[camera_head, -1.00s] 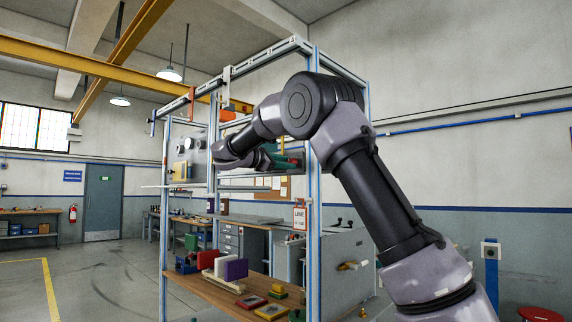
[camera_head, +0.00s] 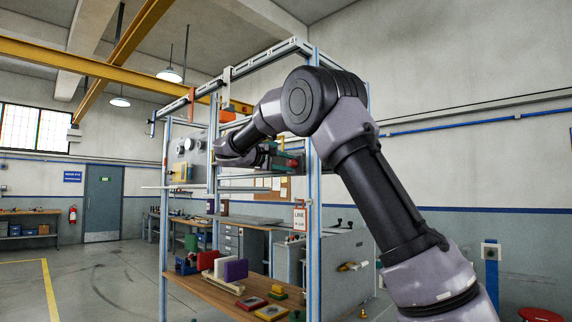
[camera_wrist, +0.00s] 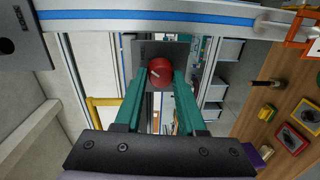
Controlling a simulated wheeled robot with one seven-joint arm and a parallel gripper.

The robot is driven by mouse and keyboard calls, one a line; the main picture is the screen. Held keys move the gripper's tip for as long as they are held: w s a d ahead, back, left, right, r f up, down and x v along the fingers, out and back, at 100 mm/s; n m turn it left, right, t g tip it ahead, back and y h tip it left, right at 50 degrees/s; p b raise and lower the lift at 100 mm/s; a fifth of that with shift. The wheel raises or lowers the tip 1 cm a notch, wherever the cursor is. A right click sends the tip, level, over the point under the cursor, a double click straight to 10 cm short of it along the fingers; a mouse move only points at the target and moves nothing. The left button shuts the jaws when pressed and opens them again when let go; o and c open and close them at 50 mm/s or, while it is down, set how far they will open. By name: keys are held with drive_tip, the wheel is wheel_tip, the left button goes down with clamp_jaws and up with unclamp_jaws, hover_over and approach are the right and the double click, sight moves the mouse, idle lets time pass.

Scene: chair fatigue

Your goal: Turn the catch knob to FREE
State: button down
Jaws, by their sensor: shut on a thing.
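The catch knob (camera_wrist: 160,72) is round and red, with a pale pointer line that slants up and to the left in the wrist view. It sits in front of a dark plate (camera_wrist: 176,48) whose small marking I cannot read. My gripper (camera_wrist: 161,84) has teal fingers, one on each side of the knob, and is shut on it.
A blue-edged metal frame (camera_head: 314,210) stands around my gripper, with a rail (camera_wrist: 150,17) close by. A wooden shelf (camera_head: 215,292) below holds coloured blocks and trays. A grey panel with gauges (camera_head: 187,152) is at left.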

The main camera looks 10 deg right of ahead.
drive_tip(key=shift+m, duration=0.8)
drive_tip(key=c, duration=0.5)
unclamp_jaws()
drive_tip(key=shift+a, duration=0.1)
drive_tip(key=v, duration=1)
drive_tip(key=shift+s+a, duration=0.15)
drive_tip(key=shift+s, duration=0.15)
